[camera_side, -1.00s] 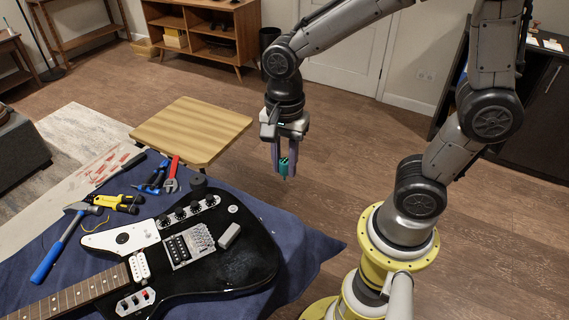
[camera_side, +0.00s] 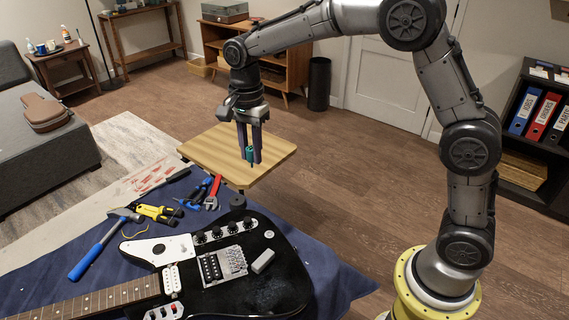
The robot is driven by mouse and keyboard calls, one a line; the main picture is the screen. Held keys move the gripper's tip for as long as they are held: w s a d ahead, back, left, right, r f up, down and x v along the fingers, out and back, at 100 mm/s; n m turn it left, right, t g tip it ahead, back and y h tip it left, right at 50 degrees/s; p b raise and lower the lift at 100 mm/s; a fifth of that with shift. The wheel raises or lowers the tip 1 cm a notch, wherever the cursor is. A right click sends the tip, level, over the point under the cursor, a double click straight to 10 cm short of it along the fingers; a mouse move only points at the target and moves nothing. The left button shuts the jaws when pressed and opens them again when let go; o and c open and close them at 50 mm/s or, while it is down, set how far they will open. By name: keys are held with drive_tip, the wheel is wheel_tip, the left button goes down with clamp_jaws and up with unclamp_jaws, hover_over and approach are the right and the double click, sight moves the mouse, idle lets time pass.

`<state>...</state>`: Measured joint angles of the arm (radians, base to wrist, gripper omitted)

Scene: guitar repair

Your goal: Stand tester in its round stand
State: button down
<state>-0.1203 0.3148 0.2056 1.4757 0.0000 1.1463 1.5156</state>
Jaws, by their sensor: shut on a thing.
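My gripper (camera_side: 250,160) is shut on the tester (camera_side: 250,152), a small teal-green tool with a thin dark tip pointing down. It is held upright between the two purple fingers, which hide part of it. In the picture it appears in front of the light wooden tabletop, clear of the blue cloth. A small black round piece (camera_side: 237,202), which looks like the round stand, sits on the cloth at the guitar's upper edge. The tester is above it in the picture and apart from it. I cannot tell whether the stand's opening is empty.
The black electric guitar (camera_side: 245,275) lies on the blue cloth (camera_side: 335,280). Pliers (camera_side: 190,190), a red wrench (camera_side: 213,192), a yellow-handled tool (camera_side: 158,213) and a hammer (camera_side: 100,245) lie left of the stand. The wooden tabletop (camera_side: 210,150) is bare behind them.

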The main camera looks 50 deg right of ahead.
drive_tip(key=w+d+f, duration=0.2)
drive_tip(key=w+f, duration=0.4)
drive_tip(key=w, duration=0.3)
drive_tip(key=shift+m, duration=0.3)
drive_tip(key=shift+w+d+f, duration=0.25)
drive_tip(key=shift+w+f, duration=0.15)
drive_tip(key=shift+f, duration=1.85)
drive_tip(key=shift+w+d+f, duration=0.3)
drive_tip(key=shift+w+f, duration=0.1)
drive_tip(key=shift+f, duration=1.9)
drive_tip(key=shift+w+d+f, duration=0.25)
drive_tip(key=shift+w+f, duration=0.15)
drive_tip(key=shift+f, duration=1.85)
drive_tip(key=shift+f, duration=1.5)
drive_tip(key=shift+c, duration=0.8)
unclamp_jaws()
drive_tip(key=shift+s+f, duration=0.1)
